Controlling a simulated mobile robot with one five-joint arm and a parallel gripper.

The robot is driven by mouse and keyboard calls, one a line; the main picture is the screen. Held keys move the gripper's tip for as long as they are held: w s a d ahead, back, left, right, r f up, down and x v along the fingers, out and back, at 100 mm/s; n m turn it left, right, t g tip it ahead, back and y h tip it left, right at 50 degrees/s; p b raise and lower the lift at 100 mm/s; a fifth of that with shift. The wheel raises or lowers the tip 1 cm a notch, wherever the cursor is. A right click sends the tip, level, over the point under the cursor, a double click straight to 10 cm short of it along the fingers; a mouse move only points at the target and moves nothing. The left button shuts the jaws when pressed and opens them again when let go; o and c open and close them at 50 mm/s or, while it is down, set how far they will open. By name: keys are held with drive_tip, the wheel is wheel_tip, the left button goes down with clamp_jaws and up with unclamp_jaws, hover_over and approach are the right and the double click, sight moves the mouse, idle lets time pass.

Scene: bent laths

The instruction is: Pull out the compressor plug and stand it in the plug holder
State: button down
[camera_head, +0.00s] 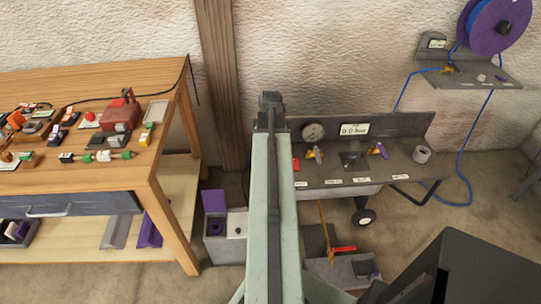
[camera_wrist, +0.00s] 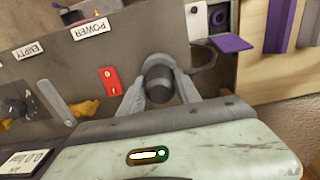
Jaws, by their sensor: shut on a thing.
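In the wrist view my gripper (camera_wrist: 164,92) is shut on the plug (camera_wrist: 157,72), a dark grey round body seen nearly end-on. A dark cable (camera_wrist: 206,58) loops off to its right. The plug is at the grey compressor panel (camera_wrist: 150,38), beside a red switch (camera_wrist: 111,80) and below the POWER label (camera_wrist: 90,28). I cannot tell whether it is seated in its socket or clear of it. In the head view my own arm hides the gripper and plug. The compressor panel (camera_head: 387,124) shows right of the arm. I cannot identify the plug holder for certain.
A grey box with a purple lid (camera_head: 214,201) stands left of my arm. A grey hollow cylinder (camera_head: 422,154) sits at the panel's right end. A cluttered wooden bench (camera_head: 140,176) fills the left. A blue hose (camera_head: 467,163) hangs at the right.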

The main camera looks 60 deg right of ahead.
drive_tip(key=shift+f, duration=0.25)
idle(0.3)
drive_tip(key=c, duration=0.8)
unclamp_jaws()
drive_tip(key=shift+o, duration=0.2)
drive_tip(key=o, duration=0.5)
drive_tip(key=shift+r, duration=0.1)
wheel_tip(320, 180, up, 8)
drive_tip(key=p, duration=0.7)
drive_tip(key=shift+f, duration=0.25)
